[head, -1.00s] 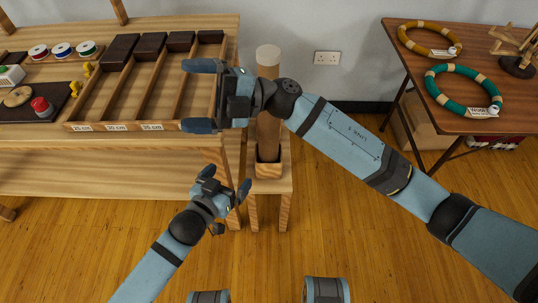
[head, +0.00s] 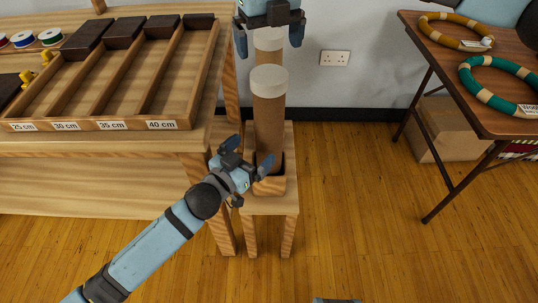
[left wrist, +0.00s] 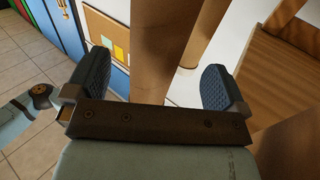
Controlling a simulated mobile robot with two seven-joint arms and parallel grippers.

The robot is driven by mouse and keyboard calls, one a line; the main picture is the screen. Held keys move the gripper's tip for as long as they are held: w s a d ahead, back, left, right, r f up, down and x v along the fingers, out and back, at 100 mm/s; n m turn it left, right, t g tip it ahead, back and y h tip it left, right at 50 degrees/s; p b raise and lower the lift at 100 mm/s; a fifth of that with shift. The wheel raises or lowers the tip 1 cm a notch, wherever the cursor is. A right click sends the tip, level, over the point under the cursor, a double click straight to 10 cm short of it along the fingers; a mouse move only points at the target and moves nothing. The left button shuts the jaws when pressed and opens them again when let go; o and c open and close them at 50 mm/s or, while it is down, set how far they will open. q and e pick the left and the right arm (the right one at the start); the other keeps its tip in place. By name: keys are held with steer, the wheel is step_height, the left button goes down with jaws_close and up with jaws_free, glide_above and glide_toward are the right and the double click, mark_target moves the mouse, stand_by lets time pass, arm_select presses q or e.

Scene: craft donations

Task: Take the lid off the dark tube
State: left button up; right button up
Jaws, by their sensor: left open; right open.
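Two brown tubes with pale lids stand upright, one behind the other. The front tube (head: 268,125) looks the darker; its lid (head: 269,80) is on. The rear tube (head: 267,61) is mostly hidden; its lid (head: 268,44) is on. My left gripper (head: 250,154) is open, low beside the front tube. In the left wrist view a brown tube (left wrist: 163,50) stands between its spread fingers; contact is unclear. My right gripper (head: 268,40) is open, fingers down, at the top of the picture. Its fingers appear either side of the rear lid; their depth is unclear.
The tubes stand in a wooden holder (head: 270,186) on a small stool (head: 272,205). A workbench with a divided tray (head: 112,125) is close on the left. A table with rings (head: 510,122) stands at right. Between them is open floor (head: 345,200).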

mark_target(261, 143)
arm_select(q)
steer(key=x, duration=0.7)
steer(key=shift+s, duration=0.1)
steer(key=c, duration=1.3)
steer(key=o, duration=1.3)
